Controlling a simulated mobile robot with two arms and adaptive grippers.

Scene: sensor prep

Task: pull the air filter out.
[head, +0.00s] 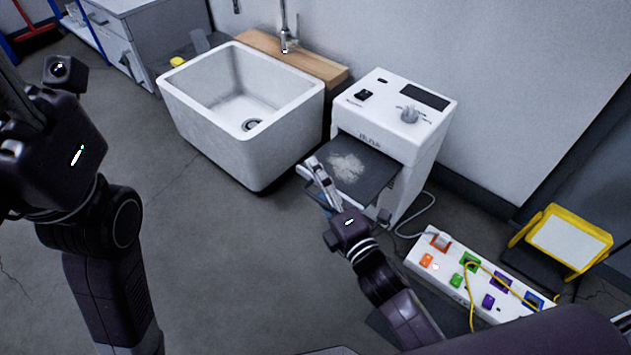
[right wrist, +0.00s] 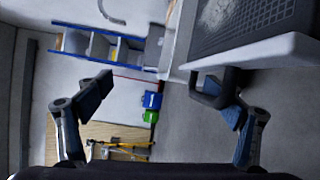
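The air filter (head: 378,170), a dark mesh panel with a pale dust patch, sticks partly out of the front of the white machine (head: 415,150). It also shows at the top right of the right wrist view (right wrist: 265,25), with a white front edge and a dark loop handle (right wrist: 208,97). My right gripper (head: 325,185) is at the filter's front. In the right wrist view its fingers (right wrist: 165,100) are wide apart, with the right finger beside or touching the handle; I cannot tell which. My left gripper (head: 45,135) is far left, away from the filter, its fingertips not clearly visible.
A white sink (head: 185,95) stands left of the machine, with a wooden counter (head: 310,65) and tap behind. A white power strip (head: 470,275) with coloured switches and cables lies at the lower right, near a yellow-framed panel (head: 565,240). The floor at the centre left is clear.

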